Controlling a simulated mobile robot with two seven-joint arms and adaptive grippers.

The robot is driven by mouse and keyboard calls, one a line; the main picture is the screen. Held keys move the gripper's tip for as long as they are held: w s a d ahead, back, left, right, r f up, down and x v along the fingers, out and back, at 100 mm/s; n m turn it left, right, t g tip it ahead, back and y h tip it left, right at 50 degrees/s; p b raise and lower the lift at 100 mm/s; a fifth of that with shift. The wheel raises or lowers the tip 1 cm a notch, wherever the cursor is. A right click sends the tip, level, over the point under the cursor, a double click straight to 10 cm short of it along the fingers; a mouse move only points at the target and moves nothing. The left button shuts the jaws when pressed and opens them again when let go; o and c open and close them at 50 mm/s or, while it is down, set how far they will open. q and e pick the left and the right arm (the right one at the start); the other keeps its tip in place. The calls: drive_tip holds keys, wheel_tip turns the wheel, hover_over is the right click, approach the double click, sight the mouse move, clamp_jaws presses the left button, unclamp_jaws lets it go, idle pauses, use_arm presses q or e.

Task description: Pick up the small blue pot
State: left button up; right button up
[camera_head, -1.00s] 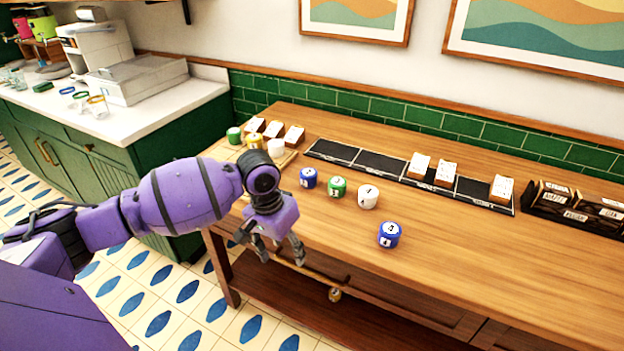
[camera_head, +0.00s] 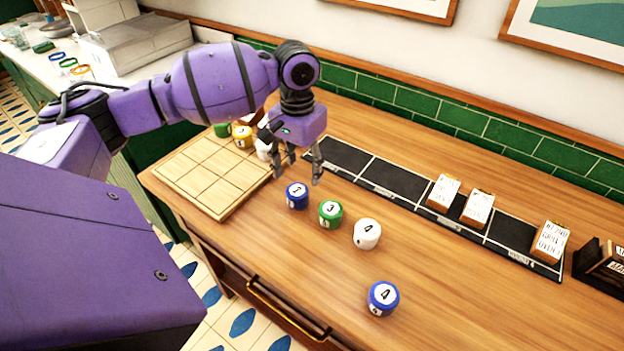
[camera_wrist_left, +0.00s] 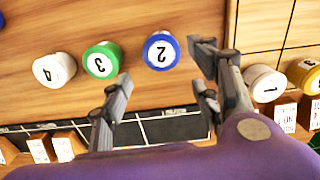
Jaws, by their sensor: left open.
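Two blue pots with white numbered lids stand upright on the wooden counter. One blue pot (camera_head: 297,196) is at the left end of a row with a green pot and a white pot. The other blue pot (camera_head: 383,298) stands apart, nearer the front. My left gripper (camera_head: 297,174) is open and empty, pointing down just above and behind the first blue pot. In the left wrist view, that blue pot (camera_wrist_left: 161,50), with a 2 on its lid, shows just beyond and between the spread fingertips (camera_wrist_left: 160,68). My right gripper is not in view.
The green pot (camera_head: 330,214) and white pot (camera_head: 367,233) stand close to the right. A gridded wooden board (camera_head: 205,182) with several pots is at left. The front-right counter is clear.

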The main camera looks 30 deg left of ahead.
sight(299, 191)
use_arm(q)
drive_tip(key=shift+s+f, duration=0.3)
drive_tip(key=shift+f, duration=0.3)
drive_tip(key=shift+s+f, duration=0.3)
drive_tip(key=shift+f, duration=0.55)
wheel_tip(299, 191, down, 4)
drive_tip(key=shift+w+f, duration=0.1)
drive_tip(key=shift+f, duration=0.2)
drive_tip(key=c, duration=1.3)
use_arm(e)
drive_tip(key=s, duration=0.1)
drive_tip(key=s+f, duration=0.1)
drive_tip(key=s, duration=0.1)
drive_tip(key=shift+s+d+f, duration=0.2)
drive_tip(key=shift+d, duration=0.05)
